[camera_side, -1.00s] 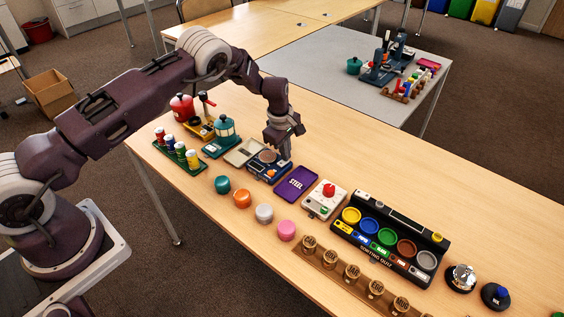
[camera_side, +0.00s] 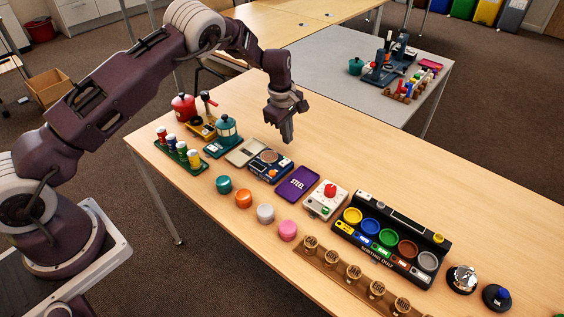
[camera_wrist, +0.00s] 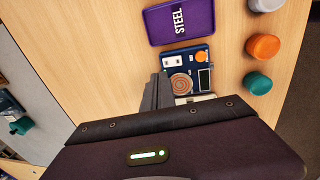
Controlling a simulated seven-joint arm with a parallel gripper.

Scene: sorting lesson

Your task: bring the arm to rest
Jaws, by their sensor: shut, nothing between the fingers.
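My gripper (camera_side: 286,137) is shut and empty. It hangs above the wooden table (camera_side: 400,184), fingers pointing down, just behind and right of a blue device with a round copper-coloured plate (camera_side: 268,166). In the wrist view my gripper's fingers (camera_wrist: 158,91) are together beside that blue device (camera_wrist: 187,72), apart from it. The round plate is bare. A purple tray lettered STEEL (camera_side: 297,184) lies to the right of the device and is empty.
Teal, orange, grey and pink pucks (camera_side: 287,230) lie in a row in front. A black sorting panel (camera_side: 385,241) stands to the right. A red pot (camera_side: 184,106), a teal lantern-like thing (camera_side: 227,130) and a rack of coloured vials (camera_side: 180,151) stand left. Table behind the devices is clear.

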